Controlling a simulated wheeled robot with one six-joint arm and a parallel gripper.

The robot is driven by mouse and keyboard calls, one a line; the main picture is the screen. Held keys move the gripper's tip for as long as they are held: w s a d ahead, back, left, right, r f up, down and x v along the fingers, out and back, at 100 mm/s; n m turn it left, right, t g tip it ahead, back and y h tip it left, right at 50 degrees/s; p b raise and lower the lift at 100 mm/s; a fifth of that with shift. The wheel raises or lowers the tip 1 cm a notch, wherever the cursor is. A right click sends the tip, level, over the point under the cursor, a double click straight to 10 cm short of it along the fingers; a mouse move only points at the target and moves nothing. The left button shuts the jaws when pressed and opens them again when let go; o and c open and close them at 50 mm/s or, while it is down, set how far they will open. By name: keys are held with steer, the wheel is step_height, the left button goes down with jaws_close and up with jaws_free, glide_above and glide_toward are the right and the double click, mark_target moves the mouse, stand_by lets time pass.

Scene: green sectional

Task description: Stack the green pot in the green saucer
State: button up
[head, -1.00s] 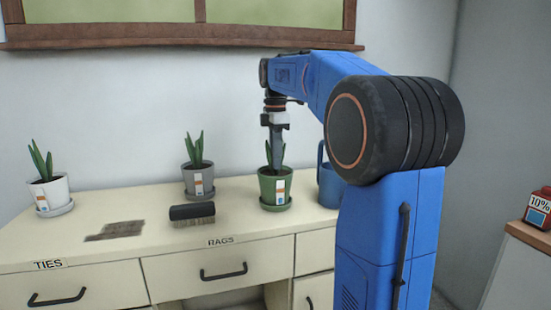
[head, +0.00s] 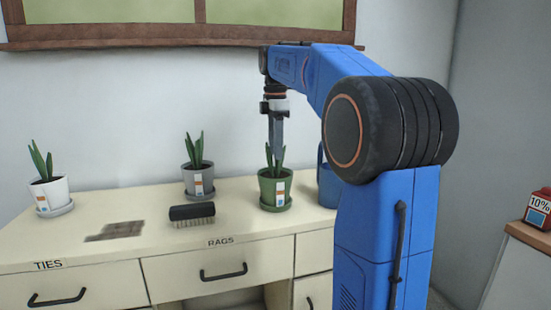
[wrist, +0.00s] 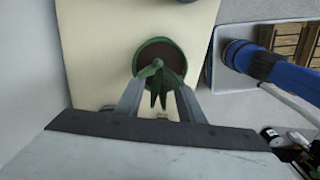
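The green pot (head: 274,188) with a leafy plant and a white label stands upright on the bench. The green saucer (head: 277,208) shows as a low rim under it, and the pot appears to sit in it. My gripper (head: 277,157) is above the pot, fingers pointing down by the leaves. In the wrist view, my gripper (wrist: 158,98) has its fingers apart with the green leaves between them. The pot's round rim (wrist: 139,60) and dark soil lie beyond the fingertips. The saucer is hidden in the wrist view.
A grey pot (head: 197,180) and a white pot (head: 50,194) stand in saucers to the left. A brush (head: 192,213) lies near the front of the cream bench (head: 150,190).

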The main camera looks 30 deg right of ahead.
step_height(320, 180, up, 8)
steer(key=shift+r, duration=0.25)
steer(key=shift+s, duration=0.1)
stand_by(0.5)
